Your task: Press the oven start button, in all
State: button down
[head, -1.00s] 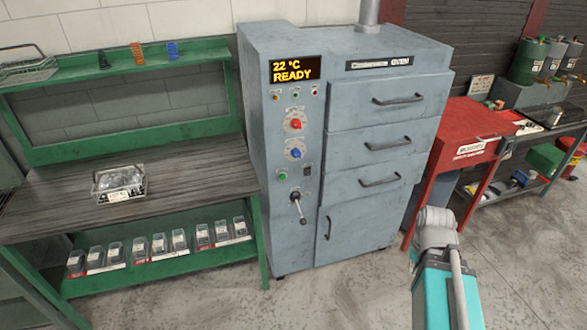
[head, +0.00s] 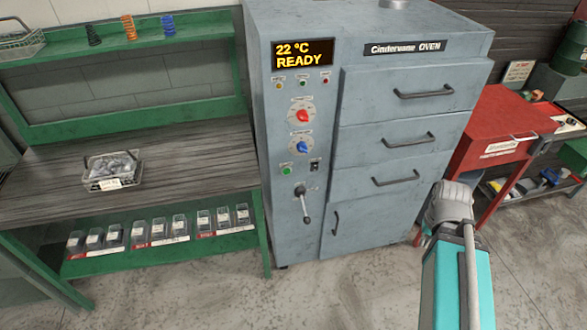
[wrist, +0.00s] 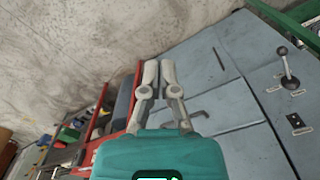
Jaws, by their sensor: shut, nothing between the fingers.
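The grey oven (head: 405,110) stands in the middle of the head view, its display (head: 302,53) reading "22 °C READY". A green button (head: 287,171) sits low on its left panel, left of a black switch (head: 315,166). A red knob (head: 302,115) and a blue knob (head: 302,147) are above it, and a lever (head: 304,205) below; the button's label is too small to read. In the wrist view my gripper (wrist: 160,68) is shut and empty, over the tilted oven front (wrist: 205,75) and apart from the button. My fingers do not show in the head view.
A green workbench (head: 190,205) with a wire basket (head: 112,170) and several small boxes stands left of the oven. A red cabinet (head: 490,130) stands to its right. Oven handles (head: 424,93) stick out in front. The concrete floor (head: 350,295) ahead is clear.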

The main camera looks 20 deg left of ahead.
jog(key=shift+w+a, duration=0.1)
jog(key=shift+a, duration=0.2)
jog(key=w+a+f+n+t+h+b, duration=0.3)
jog(key=w+a+f+n+b, duration=0.25)
jog(key=a+b, duration=0.2)
jog(key=w+a+f+n+t+h+b, duration=0.35)
jog(key=w+a+n+b, duration=0.3)
jog(key=a, duration=0.25)
jog(key=a+n+t+y+b, duration=0.1)
jog(key=a+n+t+b, duration=0.3)
jog(key=a, duration=0.8)
jog(key=s+a+n+t+y+b, duration=0.1)
jog(key=a+n+t+b, duration=0.3)
jog(key=a, duration=0.9)
jog(key=shift+s+f+n+y+b, duration=0.25)
jog(key=shift+n+y+b, duration=0.4)
jog(key=shift+n+b, duration=0.4)
